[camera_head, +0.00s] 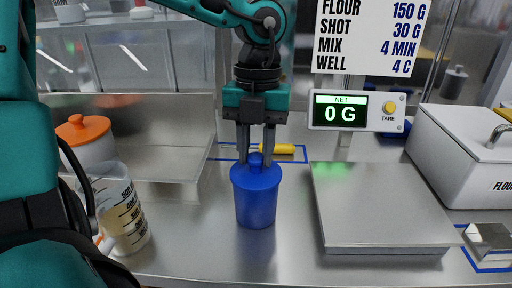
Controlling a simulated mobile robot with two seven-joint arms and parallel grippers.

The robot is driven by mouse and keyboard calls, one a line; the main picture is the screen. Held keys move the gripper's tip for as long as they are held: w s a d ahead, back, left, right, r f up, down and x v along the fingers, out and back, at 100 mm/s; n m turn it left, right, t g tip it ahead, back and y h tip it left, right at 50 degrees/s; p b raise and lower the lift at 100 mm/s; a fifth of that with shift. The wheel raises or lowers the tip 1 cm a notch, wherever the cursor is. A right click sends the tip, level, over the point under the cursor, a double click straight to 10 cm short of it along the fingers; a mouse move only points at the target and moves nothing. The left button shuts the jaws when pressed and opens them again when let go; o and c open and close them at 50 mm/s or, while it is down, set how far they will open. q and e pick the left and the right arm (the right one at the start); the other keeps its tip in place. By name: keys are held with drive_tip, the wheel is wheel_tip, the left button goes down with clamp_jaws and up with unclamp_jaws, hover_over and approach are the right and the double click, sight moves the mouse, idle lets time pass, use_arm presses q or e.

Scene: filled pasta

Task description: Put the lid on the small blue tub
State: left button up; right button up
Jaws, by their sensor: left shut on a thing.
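The small blue tub (257,208) stands upright on the steel counter, left of the scale. Its blue lid (256,173) sits at the top of the tub, with a small knob in the middle. Lid and tub are the same blue, so I cannot tell whether the lid is fully seated. My left gripper (256,156) points straight down over the tub, its two fingers shut on the lid's knob. My right gripper is not in view.
A scale with a steel plate (380,205) stands right of the tub, its display (341,110) reading 0 G. A white flour bin (465,150) is far right. A measuring jug (117,205) and an orange-lidded pot (84,131) stand left. A yellow object (279,149) lies behind.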

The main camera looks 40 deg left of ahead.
use_arm(q)
drive_tip(key=o, duration=1.6)
drive_tip(key=shift+c, duration=0.2)
drive_tip(key=shift+r+p, duration=2.1)
drive_tip(key=shift+r, duration=1.45)
drive_tip(key=shift+c, duration=0.4)
clamp_jaws()
drive_tip(key=shift+f, duration=0.15)
